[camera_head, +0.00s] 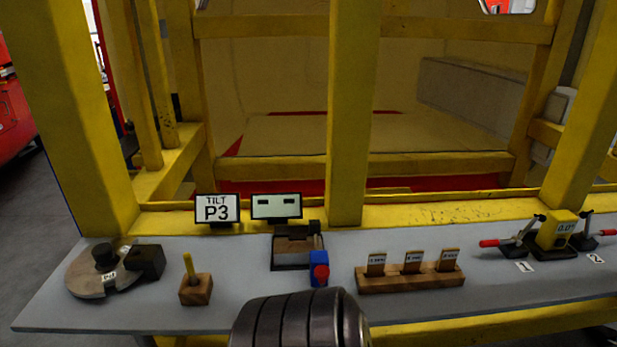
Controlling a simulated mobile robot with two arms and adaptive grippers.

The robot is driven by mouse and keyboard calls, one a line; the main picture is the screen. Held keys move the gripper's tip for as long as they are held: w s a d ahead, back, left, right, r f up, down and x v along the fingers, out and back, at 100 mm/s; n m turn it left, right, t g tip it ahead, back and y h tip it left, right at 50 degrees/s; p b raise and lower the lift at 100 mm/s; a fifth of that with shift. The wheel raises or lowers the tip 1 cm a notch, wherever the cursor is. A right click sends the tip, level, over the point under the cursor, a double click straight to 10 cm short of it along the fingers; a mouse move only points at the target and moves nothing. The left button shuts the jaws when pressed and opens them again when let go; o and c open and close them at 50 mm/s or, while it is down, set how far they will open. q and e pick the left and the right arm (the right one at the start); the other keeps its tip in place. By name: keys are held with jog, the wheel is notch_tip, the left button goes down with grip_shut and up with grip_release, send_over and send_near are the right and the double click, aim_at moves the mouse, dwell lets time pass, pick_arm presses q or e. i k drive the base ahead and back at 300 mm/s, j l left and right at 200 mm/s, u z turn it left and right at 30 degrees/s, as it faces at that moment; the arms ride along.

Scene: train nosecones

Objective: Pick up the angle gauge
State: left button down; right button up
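The angle gauge appears to be the yellow box (559,229) with a small display reading about 0.0, at the right of the grey bench. It sits upright on a dark base between two toggle clamps with red handles, the left clamp (514,240) by label 1 and the right clamp (585,236) by label 2. I cannot tell whether the clamps press on it. A dark ribbed part of my own arm rises at the bottom middle. Neither of my grippers shows, and nothing is seen touching the gauge.
The grey bench (240,317) also holds a round plate (92,281), a wooden block with a yellow peg (195,288), a TILT P3 sign (216,208), a second display (276,206), a dark fixture with a blue-red part (318,270), and a wooden card rack (410,280). Yellow posts stand behind.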

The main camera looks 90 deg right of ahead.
aim_at(559, 225)
jog(key=z, duration=4.3)
jog(key=l, duration=0.25)
jog(key=i+l+u, duration=0.1)
jog(key=l, duration=0.2)
